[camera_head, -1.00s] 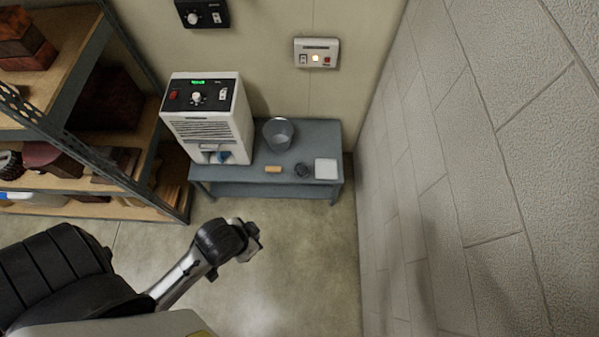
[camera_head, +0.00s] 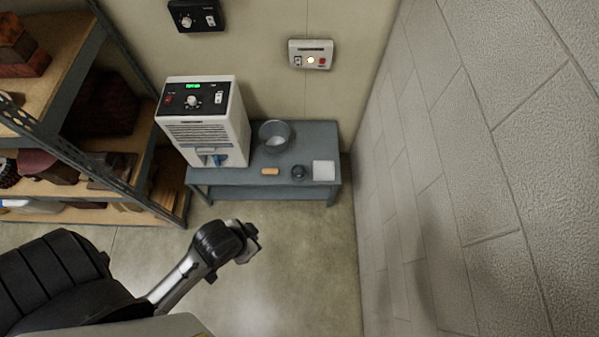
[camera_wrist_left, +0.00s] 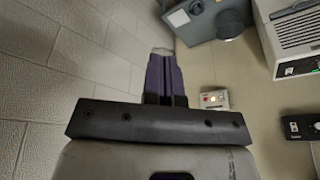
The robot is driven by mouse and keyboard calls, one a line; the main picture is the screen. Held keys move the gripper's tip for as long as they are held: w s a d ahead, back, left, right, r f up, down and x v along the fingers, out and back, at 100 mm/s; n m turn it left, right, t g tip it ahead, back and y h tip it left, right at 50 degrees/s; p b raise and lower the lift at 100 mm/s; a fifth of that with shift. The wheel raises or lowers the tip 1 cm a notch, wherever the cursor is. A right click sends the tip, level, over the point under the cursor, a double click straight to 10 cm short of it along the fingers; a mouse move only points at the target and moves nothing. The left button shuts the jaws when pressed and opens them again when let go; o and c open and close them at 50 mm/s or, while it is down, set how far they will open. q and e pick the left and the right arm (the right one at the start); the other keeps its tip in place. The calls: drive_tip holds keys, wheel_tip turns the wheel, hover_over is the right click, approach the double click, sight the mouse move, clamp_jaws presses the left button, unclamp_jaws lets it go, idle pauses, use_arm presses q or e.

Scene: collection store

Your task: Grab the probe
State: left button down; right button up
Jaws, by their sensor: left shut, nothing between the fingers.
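I cannot make out for sure which thing is the probe. On the grey table in the head view lie a small tan-orange piece (camera_head: 270,171), a dark round item (camera_head: 298,172) and a white square pad (camera_head: 323,170). My left gripper (camera_head: 250,250) is in front of the table, above the floor and apart from everything. In the left wrist view its fingers (camera_wrist_left: 163,65) are together and hold nothing. My right gripper is in neither view.
A white dehumidifier (camera_head: 205,130) and a grey bucket (camera_head: 275,137) stand on the grey table (camera_head: 240,178). Wall boxes hang behind, one white (camera_head: 310,54) and one black (camera_head: 196,15). Shelving (camera_head: 160,205) is at left, a block wall (camera_head: 450,170) at right. The floor in front is clear.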

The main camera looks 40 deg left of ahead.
use_arm(q)
drive_tip(key=c, duration=0.8)
unclamp_jaws()
drive_tip(key=shift+a, duration=0.2)
drive_tip(key=shift+d, duration=0.1)
